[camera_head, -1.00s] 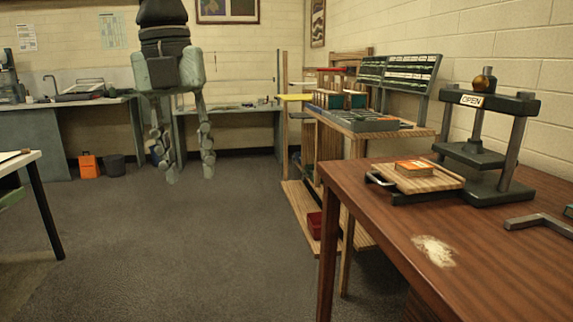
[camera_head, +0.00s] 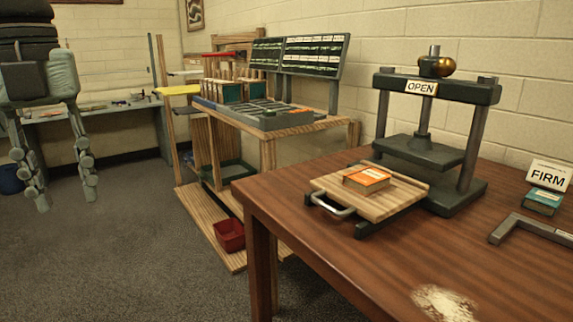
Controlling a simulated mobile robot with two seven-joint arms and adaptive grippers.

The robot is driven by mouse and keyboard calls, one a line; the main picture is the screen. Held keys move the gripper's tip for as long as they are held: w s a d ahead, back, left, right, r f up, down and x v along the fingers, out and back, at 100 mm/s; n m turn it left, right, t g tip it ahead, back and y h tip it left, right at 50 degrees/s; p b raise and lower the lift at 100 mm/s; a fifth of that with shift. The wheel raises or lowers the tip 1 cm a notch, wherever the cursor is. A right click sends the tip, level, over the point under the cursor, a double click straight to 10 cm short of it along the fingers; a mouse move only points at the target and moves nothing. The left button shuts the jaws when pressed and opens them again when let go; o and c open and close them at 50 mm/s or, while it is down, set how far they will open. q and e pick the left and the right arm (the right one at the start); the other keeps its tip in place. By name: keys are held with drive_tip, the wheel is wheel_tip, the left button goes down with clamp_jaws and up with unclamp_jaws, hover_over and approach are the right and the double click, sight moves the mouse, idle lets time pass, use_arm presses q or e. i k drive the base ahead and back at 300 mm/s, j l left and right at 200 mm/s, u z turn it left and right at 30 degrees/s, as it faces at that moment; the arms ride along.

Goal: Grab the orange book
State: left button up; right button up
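The orange book (camera_head: 367,179) is small and thick, with a pale label on its cover. It lies flat on a wooden board (camera_head: 405,190) with a metal handle, at the front of a dark press on the brown table. My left gripper (camera_head: 66,198) hangs at the far left, its two fingers spread apart with nothing between them. It is well away from the book, over the floor in the picture. My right gripper is not in view.
The press (camera_head: 421,150) with an OPEN sign stands behind the board. A FIRM sign (camera_head: 547,175), a teal book (camera_head: 541,201) and a metal angle (camera_head: 532,232) are at the right. A wooden rack (camera_head: 303,127) and red bin (camera_head: 229,236) stand left of the table (camera_head: 370,255).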

sight(368, 181)
drive_tip(key=i+j, duration=0.95)
drive_tip(key=i+j+z, duration=0.1)
drive_tip(key=z, duration=0.35)
drive_tip(key=j+z, duration=0.15)
drive_tip(key=z, duration=0.3)
drive_tip(key=i+j+z, duration=0.1)
drive_tip(key=z, duration=0.4)
drive_tip(key=j+z, duration=0.1)
drive_tip(key=z, duration=1.4)
